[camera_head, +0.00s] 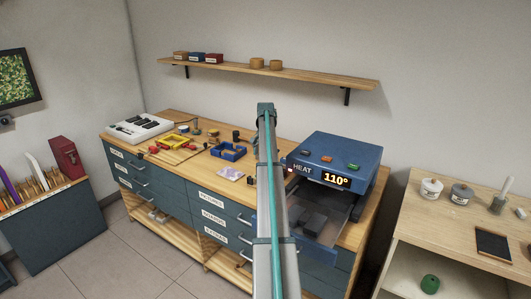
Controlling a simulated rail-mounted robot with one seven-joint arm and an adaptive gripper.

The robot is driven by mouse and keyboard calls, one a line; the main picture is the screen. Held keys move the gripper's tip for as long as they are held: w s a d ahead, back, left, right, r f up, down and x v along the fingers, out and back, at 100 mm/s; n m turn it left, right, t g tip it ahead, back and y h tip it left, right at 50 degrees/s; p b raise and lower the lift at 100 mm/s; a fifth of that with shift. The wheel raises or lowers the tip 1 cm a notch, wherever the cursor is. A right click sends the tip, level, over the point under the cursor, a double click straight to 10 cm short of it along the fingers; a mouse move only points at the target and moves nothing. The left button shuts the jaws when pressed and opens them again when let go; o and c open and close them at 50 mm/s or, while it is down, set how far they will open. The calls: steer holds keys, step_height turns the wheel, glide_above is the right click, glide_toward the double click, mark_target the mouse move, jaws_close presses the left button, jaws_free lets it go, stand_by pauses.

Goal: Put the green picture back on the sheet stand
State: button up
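A dark-framed panel with a green and yellow speckled picture (16,79) hangs on the left wall; I cannot tell whether this is the green picture of the task. A wooden rack with upright slots (38,188) on the low cabinet at the left holds a few thin sheets, one white and one purple; it may be the sheet stand. My arm rises through the middle of the view, and its top end is in front of the workbench. My gripper does not show, and I cannot tell what it holds.
A blue heat press (340,150) reading 110° stands on the bench's right end. The wooden bench (184,158) carries a white device, a yellow tray, a blue tray (228,151) and small parts. A wall shelf (320,79) is above. A side table (440,215) with jars is at right.

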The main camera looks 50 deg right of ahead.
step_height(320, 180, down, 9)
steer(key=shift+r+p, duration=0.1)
steer(key=shift+p, duration=1.05)
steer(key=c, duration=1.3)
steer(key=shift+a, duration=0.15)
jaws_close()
